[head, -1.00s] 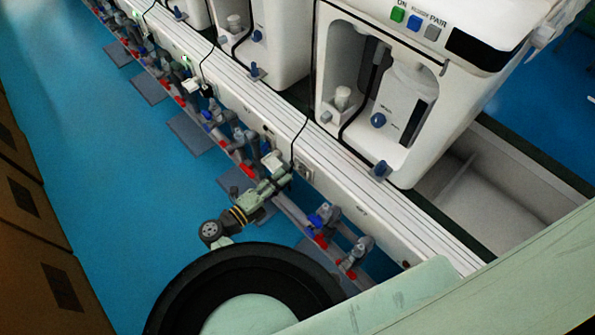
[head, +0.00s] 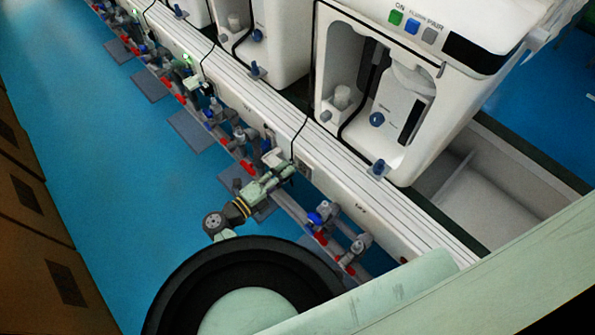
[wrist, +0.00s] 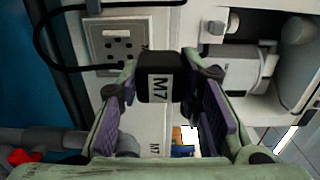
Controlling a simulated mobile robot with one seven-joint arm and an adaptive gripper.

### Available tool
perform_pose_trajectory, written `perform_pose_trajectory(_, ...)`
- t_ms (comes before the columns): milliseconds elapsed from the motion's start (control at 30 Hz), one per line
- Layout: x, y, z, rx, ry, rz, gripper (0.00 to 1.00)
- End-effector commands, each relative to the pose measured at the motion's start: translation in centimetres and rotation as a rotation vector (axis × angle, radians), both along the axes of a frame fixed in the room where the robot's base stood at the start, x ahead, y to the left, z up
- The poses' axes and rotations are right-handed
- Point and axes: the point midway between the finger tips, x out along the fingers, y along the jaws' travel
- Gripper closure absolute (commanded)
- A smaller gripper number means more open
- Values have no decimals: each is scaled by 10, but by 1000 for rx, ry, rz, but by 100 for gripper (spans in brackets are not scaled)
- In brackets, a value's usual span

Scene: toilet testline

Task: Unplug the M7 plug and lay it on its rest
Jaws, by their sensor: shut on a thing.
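The M7 plug (wrist: 158,77) is a black block with a white M7 label in the wrist view. My gripper (wrist: 160,82) is shut on it, with the plug between the fingertips. A black cable loops left and back across the top of that view. A grey socket plate (wrist: 117,42) with open holes is behind and left of the plug. In the head view, my gripper (head: 284,172) is low at the front of the long white rail, beside the socket plate (head: 303,168); there the plug is too small to make out. I cannot pick out the rest with certainty.
The long white rail (head: 340,185) runs diagonally past my gripper, with a white test machine (head: 400,100) above it. Grey pipes with blue and red valves (head: 322,216) lie close to the gripper below the rail. Blue floor (head: 120,210) is open on the left.

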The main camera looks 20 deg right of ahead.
Motion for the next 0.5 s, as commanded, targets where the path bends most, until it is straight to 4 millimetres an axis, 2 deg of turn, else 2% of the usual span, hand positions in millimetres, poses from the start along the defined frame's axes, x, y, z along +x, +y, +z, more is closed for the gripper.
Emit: perform_pose_trajectory(500, 9, -25, 0, -1, 0, -1, 100)
